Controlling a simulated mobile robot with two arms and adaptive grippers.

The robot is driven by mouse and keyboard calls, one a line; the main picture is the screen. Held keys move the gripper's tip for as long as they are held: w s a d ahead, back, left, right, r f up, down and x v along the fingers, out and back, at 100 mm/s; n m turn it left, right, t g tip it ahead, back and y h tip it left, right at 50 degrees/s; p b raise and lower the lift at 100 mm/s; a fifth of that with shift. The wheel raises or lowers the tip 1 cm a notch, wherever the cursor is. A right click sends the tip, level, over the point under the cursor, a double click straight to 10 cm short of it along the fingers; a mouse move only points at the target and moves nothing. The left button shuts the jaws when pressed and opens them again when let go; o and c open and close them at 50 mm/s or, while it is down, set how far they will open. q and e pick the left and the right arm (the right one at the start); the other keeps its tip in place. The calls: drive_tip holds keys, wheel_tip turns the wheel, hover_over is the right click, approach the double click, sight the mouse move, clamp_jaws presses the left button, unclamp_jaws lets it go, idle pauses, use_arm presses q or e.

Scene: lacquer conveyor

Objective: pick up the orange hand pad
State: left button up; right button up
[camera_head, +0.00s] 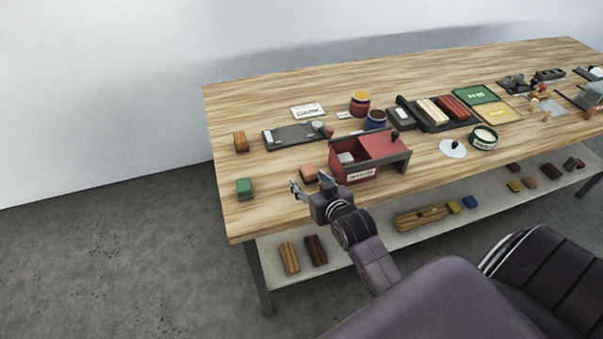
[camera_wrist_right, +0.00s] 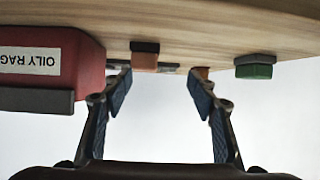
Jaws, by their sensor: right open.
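The orange hand pad (camera_head: 308,174), a small block with a dark backing, lies on the table near its front edge, left of the red box. In the right wrist view the pad (camera_wrist_right: 145,61) is ahead of the fingers, nearer the left one, with clear space between. My right gripper (camera_head: 310,183) is at the table's front edge, just in front of the pad. Its fingers (camera_wrist_right: 160,95) are spread and hold nothing. My left gripper is not in view.
The red box labelled for oily rags (camera_head: 358,177) stands close right of the pad. A green pad (camera_head: 244,187) lies to the left, and an orange-brown block (camera_head: 240,141) farther back. A dark tray (camera_head: 292,136) lies behind. Bare wood separates the pads.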

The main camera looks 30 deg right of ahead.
sight(311, 173)
drive_tip(key=shift+s+d+f+h, duration=0.1)
drive_tip(key=shift+s+d+h, duration=0.35)
drive_tip(key=shift+d, duration=0.3)
drive_tip(key=shift+d+f+m, duration=0.1)
drive_tip(key=shift+d+m, duration=0.2)
drive_tip(key=shift+x, duration=1.2)
drive_tip(key=shift+w+d+f+p, duration=0.1)
drive_tip(key=shift+w+d+p, duration=0.05)
drive_tip(key=shift+w+p, duration=0.4)
drive_tip(key=x, duration=0.3)
drive_tip(key=shift+w+f, duration=0.2)
drive_tip(key=shift+w, duration=0.35)
drive_tip(key=shift+s, duration=0.1)
drive_tip(key=c, duration=1.3)
